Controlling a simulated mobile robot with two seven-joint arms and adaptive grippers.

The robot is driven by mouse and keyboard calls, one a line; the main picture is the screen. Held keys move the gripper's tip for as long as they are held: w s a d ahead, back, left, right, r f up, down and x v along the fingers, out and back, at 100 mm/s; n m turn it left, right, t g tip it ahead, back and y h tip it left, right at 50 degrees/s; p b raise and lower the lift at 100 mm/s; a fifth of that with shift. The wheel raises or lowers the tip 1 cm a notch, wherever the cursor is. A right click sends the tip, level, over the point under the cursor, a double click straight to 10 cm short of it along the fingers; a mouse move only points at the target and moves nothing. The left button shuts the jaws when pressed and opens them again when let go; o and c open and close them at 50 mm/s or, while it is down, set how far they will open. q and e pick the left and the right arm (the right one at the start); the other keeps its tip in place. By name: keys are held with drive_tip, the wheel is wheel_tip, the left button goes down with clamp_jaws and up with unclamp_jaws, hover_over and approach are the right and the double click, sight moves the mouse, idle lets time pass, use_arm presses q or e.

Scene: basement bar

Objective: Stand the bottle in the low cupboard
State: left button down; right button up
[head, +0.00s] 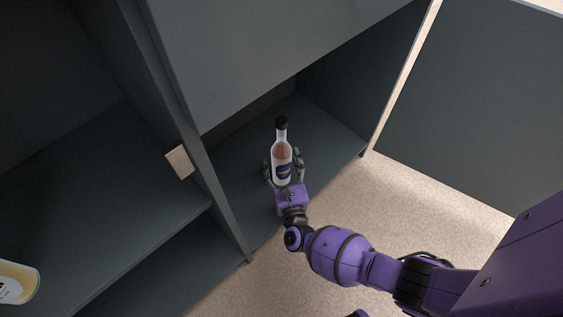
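The bottle (281,165) is clear with a dark cap, reddish-brown contents and a dark label. It is upright inside the low open compartment of the dark grey cupboard (235,165), right of the divider. My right gripper (283,158) reaches in from the front with its fingers on both sides of the bottle's body, and it appears shut on it. The bottle's base is partly hidden by the hand, so I cannot tell whether it touches the cupboard floor. My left gripper is not in view.
A dark divider (222,200) stands left of the compartment, with a small tan block (180,161) beside it. A dark panel (480,100) stands at the right. Another bottle (17,283) shows at the lower left. The compartment floor right of the bottle is clear.

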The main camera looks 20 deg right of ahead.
drive_tip(key=shift+r, duration=0.1)
use_arm(q)
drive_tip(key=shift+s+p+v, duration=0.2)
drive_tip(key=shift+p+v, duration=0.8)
drive_tip(key=shift+p, duration=0.55)
use_arm(e)
drive_tip(key=v, duration=1.2)
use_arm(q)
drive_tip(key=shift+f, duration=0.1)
